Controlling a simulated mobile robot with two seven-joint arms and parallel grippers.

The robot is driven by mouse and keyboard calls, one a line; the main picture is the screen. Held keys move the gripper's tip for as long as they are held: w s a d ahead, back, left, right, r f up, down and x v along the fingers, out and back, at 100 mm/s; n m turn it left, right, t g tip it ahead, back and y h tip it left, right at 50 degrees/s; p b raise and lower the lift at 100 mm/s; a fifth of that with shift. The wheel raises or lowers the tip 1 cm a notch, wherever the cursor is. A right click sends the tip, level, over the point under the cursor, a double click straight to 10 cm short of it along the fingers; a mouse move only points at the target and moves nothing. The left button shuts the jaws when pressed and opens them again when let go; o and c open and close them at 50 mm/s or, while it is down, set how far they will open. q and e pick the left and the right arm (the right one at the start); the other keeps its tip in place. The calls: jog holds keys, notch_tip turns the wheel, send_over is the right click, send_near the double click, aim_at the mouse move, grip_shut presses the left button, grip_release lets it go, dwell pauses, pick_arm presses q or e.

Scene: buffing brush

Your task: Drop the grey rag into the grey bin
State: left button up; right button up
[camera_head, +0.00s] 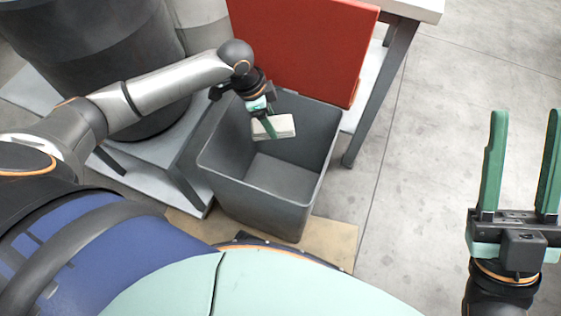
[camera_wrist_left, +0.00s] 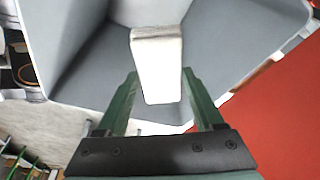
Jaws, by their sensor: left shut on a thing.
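My left gripper (camera_head: 270,126) is over the grey bin (camera_head: 285,187), pointing down into its opening. It is shut on the grey rag (camera_head: 284,127), a pale folded piece that hangs above the bin floor. In the left wrist view the rag (camera_wrist_left: 158,65) sits between the two green fingers, with the bin's grey walls (camera_wrist_left: 225,45) around it. The bin stands upright and its visible floor is bare. My right gripper (camera_head: 521,165) is at the right, its two green fingers wide apart with nothing between them.
A red panel (camera_head: 305,45) stands right behind the bin, beside a table with a dark leg (camera_head: 382,90). A large dark drum (camera_head: 100,60) on a grey platform stands left. Bare concrete floor (camera_head: 420,150) lies to the right.

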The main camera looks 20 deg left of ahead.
pick_arm(q)
jog(key=o, duration=1.2)
jog(key=shift+r, duration=0.2)
jog(key=p+v, duration=0.1)
jog(key=v, duration=0.1)
jog(key=shift+a+r+p, duration=0.15)
jog(key=shift+r+p, duration=0.2)
jog(key=shift+r, duration=0.05)
jog(key=shift+p+v, duration=0.4)
jog(key=shift+v, duration=0.55)
jog(key=p+v, duration=0.2)
jog(key=v, duration=0.5)
jog(key=shift+r+p, duration=0.15)
jog(key=shift+p, duration=0.15)
pick_arm(e)
jog(key=w+d+f+m+g+h, duration=0.1)
jog(key=w+f+m+g+h, duration=0.1)
jog(key=f+h, duration=0.3)
jog(key=w+f+m+g+h, duration=0.2)
jog(key=w+f+m+h, duration=0.2)
jog(key=f, duration=0.5)
jog(key=shift+w+d+f+m+h, duration=0.15)
jog(key=shift+w+d+m+h, duration=0.25)
jog(key=shift+w+m, duration=0.25)
pick_arm(q)
jog(key=shift+s+a, duration=0.1)
jog(key=shift+s, duration=0.05)
